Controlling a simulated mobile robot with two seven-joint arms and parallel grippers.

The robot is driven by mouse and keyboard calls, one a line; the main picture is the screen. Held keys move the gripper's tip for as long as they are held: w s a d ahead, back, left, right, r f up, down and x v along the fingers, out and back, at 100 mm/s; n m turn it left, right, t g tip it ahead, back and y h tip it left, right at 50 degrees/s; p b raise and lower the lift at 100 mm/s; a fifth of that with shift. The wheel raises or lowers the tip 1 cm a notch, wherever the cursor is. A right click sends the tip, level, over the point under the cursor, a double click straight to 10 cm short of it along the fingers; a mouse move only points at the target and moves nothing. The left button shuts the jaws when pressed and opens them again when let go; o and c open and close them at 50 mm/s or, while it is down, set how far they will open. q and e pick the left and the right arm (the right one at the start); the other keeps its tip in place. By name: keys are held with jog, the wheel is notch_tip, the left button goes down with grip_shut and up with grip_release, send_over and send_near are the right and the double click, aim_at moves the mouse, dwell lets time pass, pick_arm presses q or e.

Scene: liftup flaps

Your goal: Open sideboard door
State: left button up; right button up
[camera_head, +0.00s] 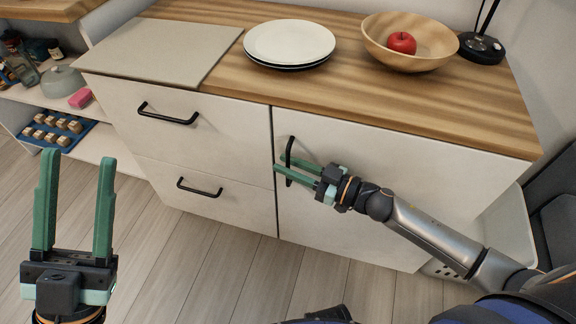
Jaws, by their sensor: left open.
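The sideboard door (375,215) is the plain white panel on the right of the sideboard, and it looks closed. Its black bar handle (289,145) stands upright near the door's left edge. My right gripper (285,164) reaches in from the right with its green fingers at the handle. The fingers cover the handle's middle, and a gap shows between them. I cannot tell whether they grip the bar or only lie around or in front of it. My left gripper (76,165) is open and empty at the lower left, fingers pointing up, away from the sideboard.
Two drawers with black handles (168,114) are left of the door. The wooden top (230,90) carries a grey board (165,52), stacked plates (290,42), a bowl (375,45) with a red apple (402,43), and a lamp base (480,48). The floor (200,270) in front is clear.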

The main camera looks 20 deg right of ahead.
jog(key=shift+w+a, duration=0.1)
jog(key=shift+c, duration=0.3)
grip_shut()
dwell(1.2)
